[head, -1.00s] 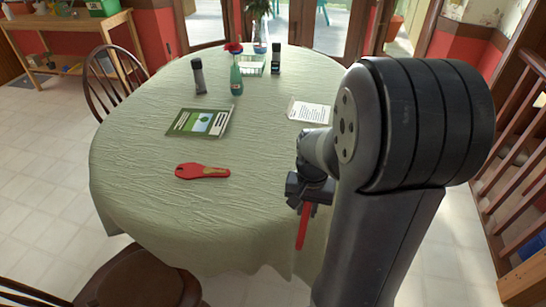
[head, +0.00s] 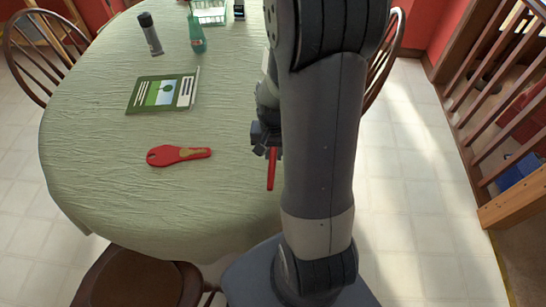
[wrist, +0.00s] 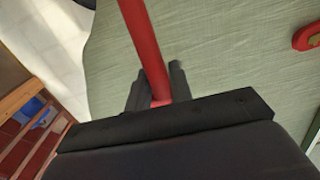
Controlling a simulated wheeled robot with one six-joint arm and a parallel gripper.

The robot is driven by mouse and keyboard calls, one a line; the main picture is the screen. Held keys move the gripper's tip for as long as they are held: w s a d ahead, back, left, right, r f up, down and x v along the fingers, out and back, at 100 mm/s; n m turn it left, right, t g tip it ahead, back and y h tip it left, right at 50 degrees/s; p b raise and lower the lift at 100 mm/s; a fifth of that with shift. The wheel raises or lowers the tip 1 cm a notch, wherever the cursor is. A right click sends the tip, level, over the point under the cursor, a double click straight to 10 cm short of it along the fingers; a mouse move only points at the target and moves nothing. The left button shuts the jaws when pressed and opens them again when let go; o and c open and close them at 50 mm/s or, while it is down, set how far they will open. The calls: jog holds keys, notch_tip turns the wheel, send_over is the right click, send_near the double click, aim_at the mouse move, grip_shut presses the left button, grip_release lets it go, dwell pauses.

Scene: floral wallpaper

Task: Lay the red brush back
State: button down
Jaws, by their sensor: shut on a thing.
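My gripper (head: 267,146) is shut on the red brush (head: 271,172), a thin red bar that hangs down from the jaws in the head view. In the wrist view the brush (wrist: 143,40) runs from the jaws (wrist: 157,92) up to the top edge, so its far end is cut off. It is held above the right part of the table, apart from the cloth as far as I can tell. A flat red paddle-shaped piece (head: 178,155) with a tan patch lies on the table, left of my gripper. Its edge also shows at the right of the wrist view (wrist: 308,36).
The green-clothed table (head: 100,150) has clear room around the red piece. A green booklet (head: 163,93), a grey bottle (head: 150,34), a green bottle (head: 196,36) and a wire basket (head: 210,12) stand or lie farther back. A brown chair (head: 135,280) is at the front.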

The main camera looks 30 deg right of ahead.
aim_at(274, 159)
jog(key=shift+f, duration=1.7)
jog(key=shift+f+b, duration=0.2)
jog(key=shift+b, duration=0.1)
jog(key=c, duration=1.3)
grip_release()
jog(key=shift+o, duration=0.2)
jog(key=shift+r, duration=0.15)
notch_tip(274, 159, up, 12)
jog(key=shift+r+p, duration=0.1)
jog(key=shift+p, duration=0.75)
